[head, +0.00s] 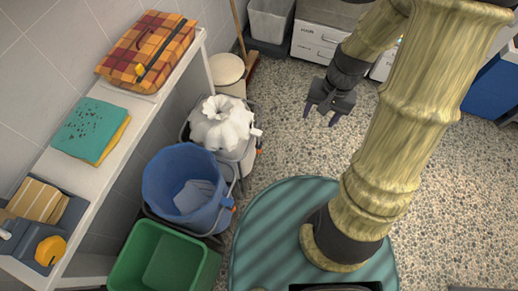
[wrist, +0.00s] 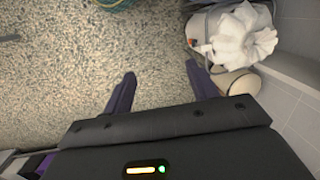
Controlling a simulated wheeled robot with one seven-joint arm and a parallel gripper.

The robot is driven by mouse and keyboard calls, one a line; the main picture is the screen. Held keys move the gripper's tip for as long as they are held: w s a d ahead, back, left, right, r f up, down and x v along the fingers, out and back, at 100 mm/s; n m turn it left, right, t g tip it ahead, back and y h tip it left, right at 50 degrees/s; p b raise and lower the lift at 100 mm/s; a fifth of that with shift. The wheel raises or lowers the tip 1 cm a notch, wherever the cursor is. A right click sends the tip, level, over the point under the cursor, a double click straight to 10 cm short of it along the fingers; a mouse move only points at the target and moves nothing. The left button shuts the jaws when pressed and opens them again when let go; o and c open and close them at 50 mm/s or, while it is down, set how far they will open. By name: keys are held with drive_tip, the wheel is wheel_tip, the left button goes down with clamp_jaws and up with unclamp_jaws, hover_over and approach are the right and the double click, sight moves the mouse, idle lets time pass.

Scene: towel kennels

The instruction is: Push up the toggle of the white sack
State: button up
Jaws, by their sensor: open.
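The white sack (head: 220,124) sits bunched and tied at the top in a grey holder beside the wall bench. A small white piece (head: 256,132) sticks out from its right side, with a small orange part (head: 258,148) just below; I cannot tell for sure which is the toggle. In the wrist view the sack (wrist: 243,36) is at the upper right, with the white piece (wrist: 204,48) and orange part (wrist: 192,42) on its left. My gripper (head: 321,115) is open and empty over the floor, to the right of the sack and apart from it.
A blue bucket-like bin (head: 157,181) and a green bin (head: 128,264) stand nearer than the sack. A round beige-lidded bin (head: 227,70) and a broom (head: 240,30) stand behind it. The white bench (head: 142,110) runs along the left. Speckled floor (head: 285,130) between sack and gripper is clear.

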sight(259, 145)
drive_tip(key=w+f+m+t+y+b, duration=0.2)
drive_tip(key=f+m+y+b, duration=0.3)
drive_tip(key=f+b, duration=0.5)
drive_tip(key=w+f+m+t+y+b, duration=0.2)
drive_tip(key=w+f+m+y+b, duration=0.3)
drive_tip(key=f+b, duration=0.6)
drive_tip(key=w+f+m+t+y+b, duration=0.2)
drive_tip(key=f+m+y+b, duration=0.3)
drive_tip(key=f, duration=2.5)
drive_tip(key=w+m+b, duration=0.1)
drive_tip(key=m+b, duration=0.2)
drive_tip(key=b, duration=0.2)
drive_tip(key=shift+w+f+t+y+b, duration=0.15)
drive_tip(key=shift+f+t+y+b, duration=0.15)
drive_tip(key=shift+t, duration=0.1)
drive_tip(key=shift+a, duration=0.2)
drive_tip(key=b+x, duration=0.5)
drive_tip(key=x, duration=1.2)
drive_tip(key=shift+a, duration=0.1)
drive_tip(key=shift+c, duration=0.2)
